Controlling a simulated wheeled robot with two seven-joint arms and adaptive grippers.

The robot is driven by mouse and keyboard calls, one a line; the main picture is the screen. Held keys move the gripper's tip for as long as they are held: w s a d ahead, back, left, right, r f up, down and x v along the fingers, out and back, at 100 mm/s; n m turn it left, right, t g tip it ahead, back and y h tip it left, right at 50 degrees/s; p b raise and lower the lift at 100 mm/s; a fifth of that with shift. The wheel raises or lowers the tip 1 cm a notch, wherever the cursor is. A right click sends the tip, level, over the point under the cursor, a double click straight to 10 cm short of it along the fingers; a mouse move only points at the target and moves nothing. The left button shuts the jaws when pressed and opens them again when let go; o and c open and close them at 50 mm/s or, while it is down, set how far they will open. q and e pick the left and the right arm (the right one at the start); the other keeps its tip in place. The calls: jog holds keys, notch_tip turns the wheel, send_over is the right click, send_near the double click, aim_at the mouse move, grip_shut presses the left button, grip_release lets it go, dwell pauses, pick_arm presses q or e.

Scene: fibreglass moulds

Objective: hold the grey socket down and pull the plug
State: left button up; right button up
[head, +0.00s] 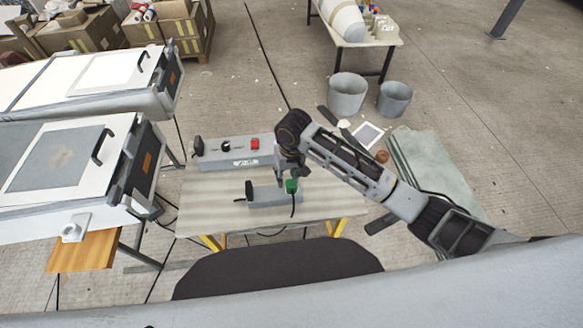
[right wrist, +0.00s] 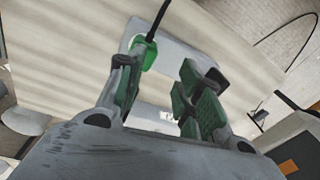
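The grey socket (head: 268,196) is a low grey block lying on the wooden table, with a black part at its left end. The green plug (head: 291,186) is at the socket's right end, and a black cable hangs from it. My right gripper (head: 288,176) is above the table, close to the plug. In the right wrist view its two green-padded fingers (right wrist: 164,95) are open with nothing between them. There the green plug (right wrist: 146,53) shows just past the left fingertip, against the grey socket (right wrist: 175,50); I cannot tell whether they touch. My left gripper is out of view.
The table (head: 210,210) has bare top left of the socket. A grey control box (head: 222,157) with a red button stands along its back edge. White-topped moulds (head: 60,165) stand at left. Grey buckets (head: 347,95) and a green sheet (head: 430,165) are on the floor beyond, right.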

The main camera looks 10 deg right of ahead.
jog(key=shift+w+d+r+m+h, duration=0.3)
jog(key=shift+w+d+r+h, duration=0.2)
jog(key=shift+w+d+r, duration=0.35)
